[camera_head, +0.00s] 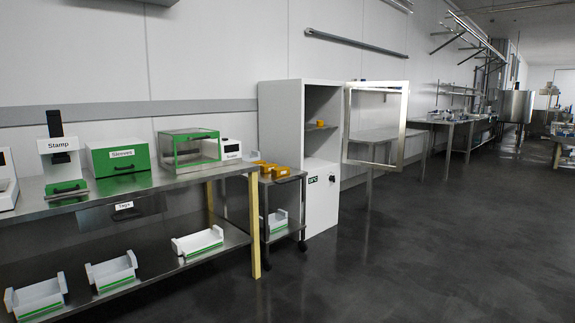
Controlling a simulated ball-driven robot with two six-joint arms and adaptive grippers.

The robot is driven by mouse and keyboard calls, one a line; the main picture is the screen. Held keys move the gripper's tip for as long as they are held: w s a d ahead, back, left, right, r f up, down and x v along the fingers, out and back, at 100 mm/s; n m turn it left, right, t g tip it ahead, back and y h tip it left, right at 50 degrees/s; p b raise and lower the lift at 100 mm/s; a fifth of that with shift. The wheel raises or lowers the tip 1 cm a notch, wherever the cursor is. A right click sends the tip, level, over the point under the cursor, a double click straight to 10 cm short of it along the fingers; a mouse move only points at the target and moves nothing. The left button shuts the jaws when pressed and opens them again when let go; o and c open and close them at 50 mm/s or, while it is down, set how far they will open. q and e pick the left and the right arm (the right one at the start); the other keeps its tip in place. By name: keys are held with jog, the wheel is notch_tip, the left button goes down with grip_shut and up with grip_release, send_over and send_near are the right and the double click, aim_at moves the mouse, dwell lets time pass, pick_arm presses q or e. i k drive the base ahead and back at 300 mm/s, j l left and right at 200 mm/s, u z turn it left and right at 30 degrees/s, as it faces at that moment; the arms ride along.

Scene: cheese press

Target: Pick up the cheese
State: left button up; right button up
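Small orange-yellow blocks that look like cheese (281,172) lie on top of a small wheeled cart (297,215) near the middle of the view. Another small yellow-orange piece (320,123) sits on a shelf inside the white cabinet (273,115). They are too small to tell their exact shape or whether they rest in holders. Neither of my grippers is in view.
The cabinet's framed door (404,128) stands open to the right. A steel bench (90,203) at left holds a stamp device (59,147), a green box (120,158) and a green-framed clear case (190,149). White trays (111,271) sit on its lower shelf. Dark floor (420,260) at right is clear.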

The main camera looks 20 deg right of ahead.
aim_at(267, 168)
jog(key=i+l+z, duration=0.1)
jog(key=i+l, duration=0.55)
jog(key=i+l+z, duration=0.1)
jog(key=i+l, duration=0.45)
jog(key=i, duration=0.2)
jog(key=i+l+z, duration=0.1)
jog(key=i+l, duration=0.45)
jog(key=i, duration=0.15)
